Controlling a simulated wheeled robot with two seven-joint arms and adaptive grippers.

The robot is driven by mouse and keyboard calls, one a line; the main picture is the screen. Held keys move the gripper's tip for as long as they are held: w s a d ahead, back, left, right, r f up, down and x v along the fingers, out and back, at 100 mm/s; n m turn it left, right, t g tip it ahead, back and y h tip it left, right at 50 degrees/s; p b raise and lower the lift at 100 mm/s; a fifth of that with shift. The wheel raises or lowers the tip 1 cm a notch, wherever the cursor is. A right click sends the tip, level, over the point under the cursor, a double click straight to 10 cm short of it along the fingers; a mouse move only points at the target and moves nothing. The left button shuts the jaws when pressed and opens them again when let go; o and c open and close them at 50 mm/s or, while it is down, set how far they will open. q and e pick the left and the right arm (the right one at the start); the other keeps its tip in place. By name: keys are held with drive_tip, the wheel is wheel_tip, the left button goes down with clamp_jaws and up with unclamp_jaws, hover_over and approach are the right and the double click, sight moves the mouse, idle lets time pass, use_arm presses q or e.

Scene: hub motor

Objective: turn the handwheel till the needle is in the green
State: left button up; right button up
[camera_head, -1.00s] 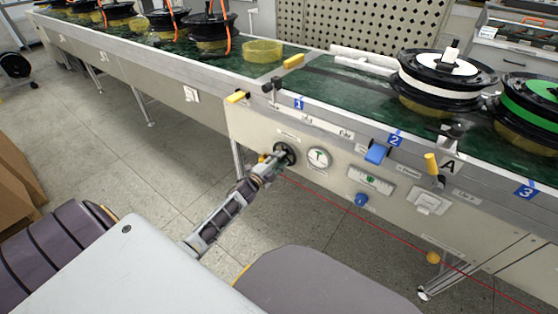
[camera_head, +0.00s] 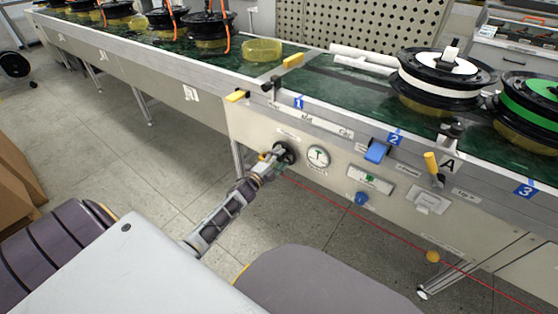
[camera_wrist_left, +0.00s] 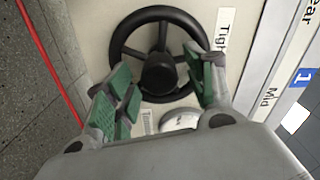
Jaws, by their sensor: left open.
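The black handwheel (camera_head: 285,152) is on the beige front panel below the conveyor. In the left wrist view the spoked wheel (camera_wrist_left: 160,72) shows nearly face-on. My left gripper (camera_head: 276,157) is at the wheel, its green-padded fingers (camera_wrist_left: 162,82) open on either side of the hub and overlapping the rim. I cannot tell whether the pads touch it. The round white gauge (camera_head: 318,157) sits just right of the wheel, with some green on its face. Its needle is too small to read. In the wrist view the gauge (camera_wrist_left: 180,121) is partly hidden by my gripper. My right gripper is not in view.
A blue knob (camera_head: 361,198), a level-like scale (camera_head: 370,180) and a blue clamp (camera_head: 377,151) are right of the gauge. Yellow levers (camera_head: 236,96) stick out along the conveyor edge. A red line runs low across the front. The floor (camera_head: 150,170) at left is clear.

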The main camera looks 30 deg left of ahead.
use_arm(q)
drive_tip(key=s, duration=1.2)
drive_tip(key=shift+a, duration=0.45)
idle(0.4)
drive_tip(key=shift+a, duration=0.1)
idle(0.5)
